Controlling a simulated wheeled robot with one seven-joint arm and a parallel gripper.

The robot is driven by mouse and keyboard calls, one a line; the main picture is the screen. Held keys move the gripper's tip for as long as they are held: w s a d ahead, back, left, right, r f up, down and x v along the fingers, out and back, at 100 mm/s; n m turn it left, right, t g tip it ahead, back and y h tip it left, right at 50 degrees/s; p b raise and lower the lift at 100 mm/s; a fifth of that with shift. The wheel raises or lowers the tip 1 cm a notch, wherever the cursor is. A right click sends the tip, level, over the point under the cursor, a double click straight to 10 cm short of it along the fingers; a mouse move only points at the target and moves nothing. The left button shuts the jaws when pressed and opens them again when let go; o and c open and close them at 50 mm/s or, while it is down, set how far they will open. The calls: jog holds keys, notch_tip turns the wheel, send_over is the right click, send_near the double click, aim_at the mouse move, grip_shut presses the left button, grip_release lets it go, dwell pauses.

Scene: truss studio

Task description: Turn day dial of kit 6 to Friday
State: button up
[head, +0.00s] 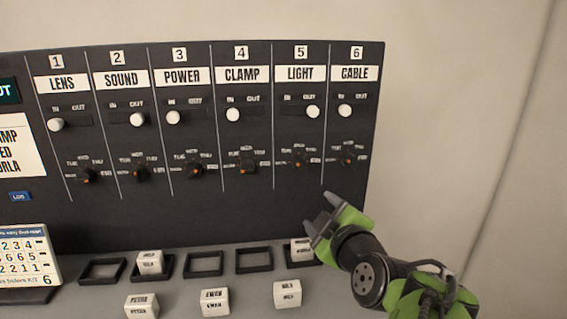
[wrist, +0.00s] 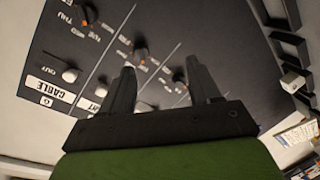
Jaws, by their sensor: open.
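The day dial of kit 6 (head: 348,160) is a small dark knob with an orange mark, low in the rightmost column under the CABLE label (head: 354,73). Day names ring it, too small to read surely. It also shows at the top left of the wrist view (wrist: 88,13). The kit 6 slider knob (head: 345,110) is white and sits at the left, IN end of its slot. My gripper (head: 328,206) is open and empty, below and slightly left of the kit 6 dial, apart from the panel's knobs. In the wrist view its two dark fingers (wrist: 160,85) point toward the panel.
The upright dark panel (head: 200,220) has several more columns with sliders and dials. The kit 5 dial (head: 298,161) is just left. Below, a ledge holds square trays (head: 204,263) and lettered white cubes (head: 287,294). Plain wall (head: 460,120) lies right of the panel.

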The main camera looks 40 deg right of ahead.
aim_at(350, 164)
jog(key=s+d+r+m+h, duration=0.1)
jog(key=s+d+r+h, duration=0.25)
jog(key=s+d, duration=0.35)
jog(key=p+x, duration=0.4)
jog(key=x, duration=1.3)
jog(key=shift+w+f, duration=0.15)
jog(key=c, duration=1)
jog(key=shift+c, duration=0.2)
